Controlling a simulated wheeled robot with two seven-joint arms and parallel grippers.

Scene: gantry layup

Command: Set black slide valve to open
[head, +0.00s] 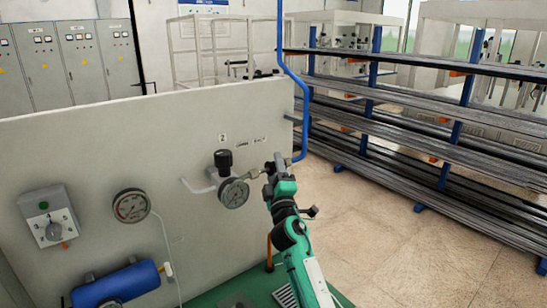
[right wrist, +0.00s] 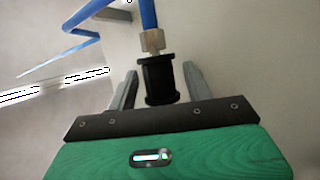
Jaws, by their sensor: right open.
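The black slide valve (right wrist: 159,80) is a short black spool-shaped sleeve in the right wrist view. A brass fitting (right wrist: 152,41) and a blue pipe (right wrist: 148,14) sit at its upper end. My right gripper (right wrist: 158,72) is open, with one finger on each side of the sleeve and a visible gap at each side. In the head view my right gripper (head: 274,163) is at the right part of the white panel, beside the pressure gauge, and the valve cannot be made out clearly there. My left gripper is not in view.
The white panel (head: 110,150) carries a gauge (head: 234,192) with a black knob (head: 223,158), another gauge (head: 131,206), a grey switch box (head: 48,216) and a blue cylinder (head: 115,285). A blue pipe (head: 281,40) runs down the panel's right end. A rack (head: 440,140) stands right; floor before it is clear.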

